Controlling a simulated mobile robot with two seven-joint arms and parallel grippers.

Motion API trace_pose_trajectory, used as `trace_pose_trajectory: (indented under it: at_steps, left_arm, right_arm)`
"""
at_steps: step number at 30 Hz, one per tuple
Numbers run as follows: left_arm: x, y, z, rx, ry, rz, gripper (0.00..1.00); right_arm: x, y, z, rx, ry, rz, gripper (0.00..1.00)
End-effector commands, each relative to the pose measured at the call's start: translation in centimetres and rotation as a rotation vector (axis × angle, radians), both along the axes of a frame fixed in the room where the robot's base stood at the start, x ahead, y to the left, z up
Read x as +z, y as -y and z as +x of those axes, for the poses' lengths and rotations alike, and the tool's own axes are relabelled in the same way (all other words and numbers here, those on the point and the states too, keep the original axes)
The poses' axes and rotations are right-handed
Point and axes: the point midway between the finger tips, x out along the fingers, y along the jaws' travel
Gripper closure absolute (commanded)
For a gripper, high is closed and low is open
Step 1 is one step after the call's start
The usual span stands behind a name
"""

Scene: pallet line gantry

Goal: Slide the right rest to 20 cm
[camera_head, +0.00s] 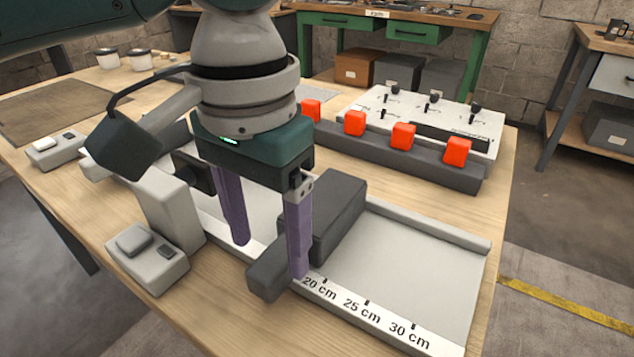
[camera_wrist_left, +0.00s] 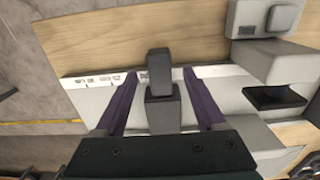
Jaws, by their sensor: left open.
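The right rest (camera_head: 337,212) is a dark grey block lying across the pale grey tray (camera_head: 420,265), with a handle (camera_head: 268,276) jutting over the front edge. A white scale strip (camera_head: 385,325) on that edge reads 20 cm, 25 cm and 30 cm; the handle crosses it just left of the 20 cm label. My left gripper (camera_head: 268,255) is open, its purple fingers pointing down. In the left wrist view, the rest (camera_wrist_left: 163,108) and handle (camera_wrist_left: 160,64) lie between the spread fingers, with gaps visible both sides. My right gripper is out of view.
A light grey fixture (camera_head: 148,262) with a dark pad stands left of the gripper. Behind the tray, red blocks (camera_head: 403,136) sit along a dark bar, beside a white panel (camera_head: 432,115) with knobs. The tray right of the rest is clear.

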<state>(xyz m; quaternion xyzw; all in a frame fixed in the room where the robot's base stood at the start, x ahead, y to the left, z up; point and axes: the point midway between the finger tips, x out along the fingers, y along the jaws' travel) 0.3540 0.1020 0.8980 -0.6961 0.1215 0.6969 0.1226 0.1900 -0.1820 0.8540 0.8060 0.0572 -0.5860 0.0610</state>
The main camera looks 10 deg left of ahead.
Motion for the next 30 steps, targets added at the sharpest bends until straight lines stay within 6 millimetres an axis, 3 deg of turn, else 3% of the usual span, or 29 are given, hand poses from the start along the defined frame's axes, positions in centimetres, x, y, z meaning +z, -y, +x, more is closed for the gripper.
trace_pose_trajectory:
  at_steps: [1,6,17,30]
  left_arm:
    - [-1.2,0.0,-0.1,0.0,-0.002,0.001,0.28]
    - [-3.2,0.0,0.0,-0.001,0.001,0.0,0.28]
    - [-3.8,0.0,0.0,-0.002,0.002,-0.001,0.28]
    - [-3.8,0.0,0.0,-0.002,0.002,-0.001,0.76]
  right_arm:
    - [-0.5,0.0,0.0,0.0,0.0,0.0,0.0]
    - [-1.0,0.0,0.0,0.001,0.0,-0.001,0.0]
    - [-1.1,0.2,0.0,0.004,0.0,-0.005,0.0]
    - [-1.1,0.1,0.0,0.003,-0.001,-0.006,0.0]
